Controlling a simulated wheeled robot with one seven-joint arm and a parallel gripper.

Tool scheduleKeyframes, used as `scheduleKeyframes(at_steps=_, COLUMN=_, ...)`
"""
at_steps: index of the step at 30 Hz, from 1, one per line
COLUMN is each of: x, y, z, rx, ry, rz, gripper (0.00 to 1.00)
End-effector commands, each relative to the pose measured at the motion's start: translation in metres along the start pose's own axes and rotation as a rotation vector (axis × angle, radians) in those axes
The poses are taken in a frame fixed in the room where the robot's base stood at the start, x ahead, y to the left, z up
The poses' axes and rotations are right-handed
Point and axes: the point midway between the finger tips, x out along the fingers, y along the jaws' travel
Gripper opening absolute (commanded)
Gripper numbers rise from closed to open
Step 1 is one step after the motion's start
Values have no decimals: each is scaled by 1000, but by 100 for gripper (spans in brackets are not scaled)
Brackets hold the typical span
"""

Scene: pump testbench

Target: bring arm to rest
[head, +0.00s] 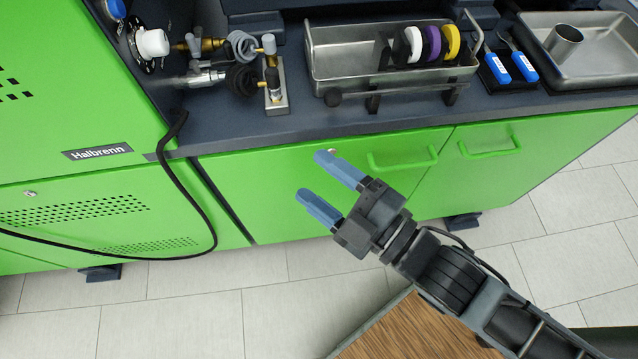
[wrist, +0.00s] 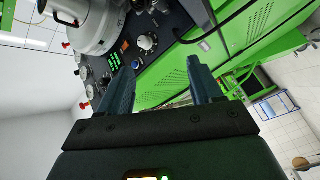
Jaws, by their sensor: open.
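My gripper (head: 322,184) is open, with its two blue fingers apart and nothing between them. In the head view it hangs in front of the green cabinet doors, below the bench top, with my arm reaching in from the lower right. In the wrist view the two fingers of my gripper (wrist: 158,88) point up toward the bench panel with its white knob (wrist: 147,42) and green display. The gap between the fingers is empty.
A metal basket (head: 385,85) with white, purple and yellow rings stands on the bench (head: 420,112). Blue-handled tools (head: 511,66), a steel tray (head: 590,80) and brass fittings (head: 272,80) are also there. A black cable (head: 190,190) loops at the left. Tiled floor (head: 250,300) lies below.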

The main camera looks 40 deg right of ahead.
Motion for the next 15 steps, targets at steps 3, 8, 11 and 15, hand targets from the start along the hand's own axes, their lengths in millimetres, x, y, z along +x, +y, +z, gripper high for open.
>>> scheduleKeyframes(at_steps=3, x=-6, y=1, z=1, rx=23, ry=-9, rz=-3, gripper=65)
scheduleKeyframes(at_steps=8, x=-7, y=1, z=1, rx=30, ry=-11, rz=-4, gripper=65)
scheduleKeyframes(at_steps=11, x=-7, y=1, z=1, rx=30, ry=-11, rz=-4, gripper=65)
scheduleKeyframes(at_steps=15, x=-7, y=1, z=1, rx=29, ry=-11, rz=-4, gripper=65)
